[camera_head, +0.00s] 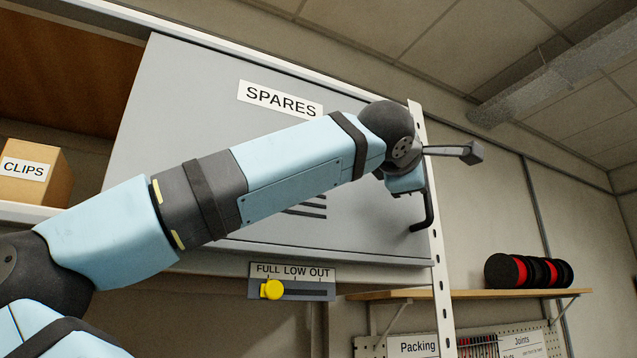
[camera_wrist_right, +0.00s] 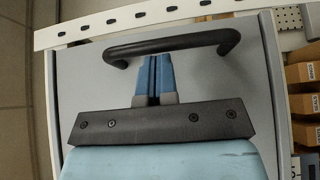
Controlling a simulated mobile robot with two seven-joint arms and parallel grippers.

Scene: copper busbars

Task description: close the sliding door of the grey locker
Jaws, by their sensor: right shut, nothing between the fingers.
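The grey locker's sliding door (camera_head: 190,120), marked SPARES, fills the middle of the head view. Its right edge is close to a white perforated upright (camera_head: 440,290). The space left of the door is open. The black door handle (camera_head: 428,212) is at the door's right side; its bar (camera_wrist_right: 175,43) crosses the right wrist view. My right arm reaches across the door to it. My right gripper (camera_wrist_right: 153,62) is shut and empty, its fingertips at the bar; contact cannot be told. In the head view its fingers are hidden behind the wrist. My left gripper is not in view.
A CLIPS box (camera_head: 35,172) sits in the open space at left. Below the door is a FULL LOW OUT slider with a yellow knob (camera_head: 272,289), at FULL. A wooden shelf (camera_head: 470,294) with red and black spools (camera_head: 530,271) is at right. Cardboard boxes (camera_wrist_right: 303,103) line the wrist view's right edge.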

